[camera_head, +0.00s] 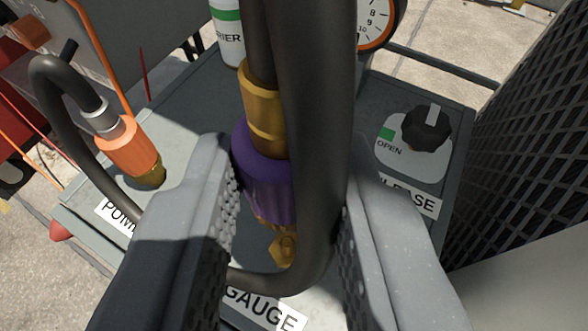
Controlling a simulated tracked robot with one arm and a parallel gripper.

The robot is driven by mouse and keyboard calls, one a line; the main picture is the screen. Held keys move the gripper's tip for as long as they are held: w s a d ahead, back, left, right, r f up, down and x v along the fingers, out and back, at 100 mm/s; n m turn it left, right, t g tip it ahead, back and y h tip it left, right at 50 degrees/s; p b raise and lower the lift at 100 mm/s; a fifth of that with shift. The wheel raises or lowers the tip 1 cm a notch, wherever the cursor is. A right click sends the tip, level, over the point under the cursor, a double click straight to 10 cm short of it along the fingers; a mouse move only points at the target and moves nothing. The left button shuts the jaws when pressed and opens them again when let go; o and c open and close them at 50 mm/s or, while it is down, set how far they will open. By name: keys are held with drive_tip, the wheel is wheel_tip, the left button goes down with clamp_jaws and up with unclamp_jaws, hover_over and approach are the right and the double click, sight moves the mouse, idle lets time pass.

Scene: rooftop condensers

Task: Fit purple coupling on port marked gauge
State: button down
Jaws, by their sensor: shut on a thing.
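The purple coupling (262,185) has a brass collar (264,112) above it and a black hose at its top. My gripper (287,185) is shut on the coupling, its left finger against the purple side. A thick loop of black hose (318,130) hangs in front, hiding the coupling's right side and where the right finger meets it. The brass port (285,248) is directly below the coupling, behind the GAUGE label (262,309). The coupling is nearly in line with it. I cannot tell whether they are joined or just close.
An orange coupling (129,146) with a looped hose is at the left by a partly hidden label. A black knob (427,127) marked OPEN stands at right. A round dial (378,20) and a white-green cylinder (228,32) are behind. A dark mesh panel (530,130) bounds the right.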

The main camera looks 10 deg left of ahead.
drive_tip(key=shift+f+b, duration=1.1)
drive_tip(key=shift+f, duration=1.25)
drive_tip(key=shift+r, duration=0.15)
drive_tip(key=shift+s, duration=0.1)
drive_tip(key=shift+f, duration=1.4)
idle(0.7)
drive_tip(key=c, duration=1.1)
unclamp_jaws()
drive_tip(key=shift+c, duration=0.2)
drive_tip(key=shift+r+p, duration=1.6)
drive_tip(key=shift+r, duration=2.15)
